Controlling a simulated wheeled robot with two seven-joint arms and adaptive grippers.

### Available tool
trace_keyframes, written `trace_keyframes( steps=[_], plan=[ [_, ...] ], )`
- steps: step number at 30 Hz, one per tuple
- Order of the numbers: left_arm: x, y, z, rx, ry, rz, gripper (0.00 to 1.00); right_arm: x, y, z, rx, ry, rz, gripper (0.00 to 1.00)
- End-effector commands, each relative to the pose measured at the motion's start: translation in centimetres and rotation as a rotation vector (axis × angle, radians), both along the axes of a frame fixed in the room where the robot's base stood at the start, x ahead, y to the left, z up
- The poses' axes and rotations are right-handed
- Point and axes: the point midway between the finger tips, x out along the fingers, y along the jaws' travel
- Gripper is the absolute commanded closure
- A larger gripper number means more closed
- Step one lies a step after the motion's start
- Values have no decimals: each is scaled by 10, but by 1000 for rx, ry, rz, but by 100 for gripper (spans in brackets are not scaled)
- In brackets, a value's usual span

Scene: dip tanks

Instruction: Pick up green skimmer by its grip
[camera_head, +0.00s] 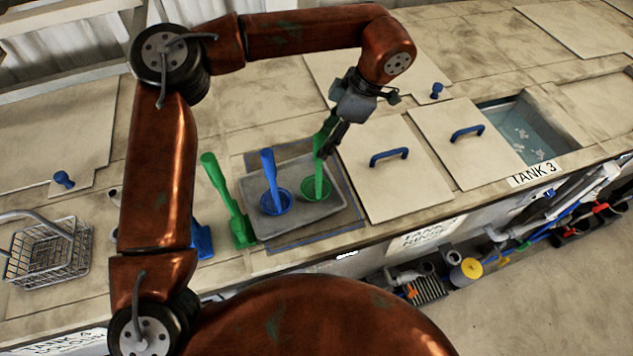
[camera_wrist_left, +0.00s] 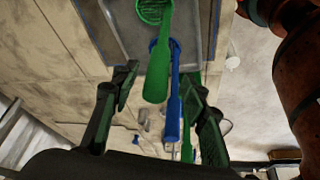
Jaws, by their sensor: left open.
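The green skimmer (camera_head: 318,187) stands with its round bowl in the right part of a grey tray (camera_head: 284,226), its handle pointing up. In the left wrist view the skimmer's green handle (camera_wrist_left: 157,72) shows between my fingers, with its meshed bowl at the top edge. My left gripper (camera_head: 329,146) is open, at the upper handle in the head view. In the left wrist view its two fingers (camera_wrist_left: 160,80) are spread on either side of the handle, with no contact clearly visible. My right gripper is not seen.
A blue skimmer (camera_head: 271,180) stands close beside it in the tray. A green long-handled tool (camera_head: 226,200) is left of the tray. Lids with blue handles (camera_head: 389,156) lie to the right, near an open water tank (camera_head: 520,132). A wire basket (camera_head: 48,252) is far left.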

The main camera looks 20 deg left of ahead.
Motion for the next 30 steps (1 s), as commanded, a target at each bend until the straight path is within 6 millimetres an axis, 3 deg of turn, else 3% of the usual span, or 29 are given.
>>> trace_keyframes(
  steps=[12,20,30],
  plan=[
    [-3,19,-47,-1,1,2,59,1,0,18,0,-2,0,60],
    [-3,20,-51,-2,0,2,59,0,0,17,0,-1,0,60],
    [-3,20,-51,-2,0,2,81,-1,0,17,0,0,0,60]
  ],
)
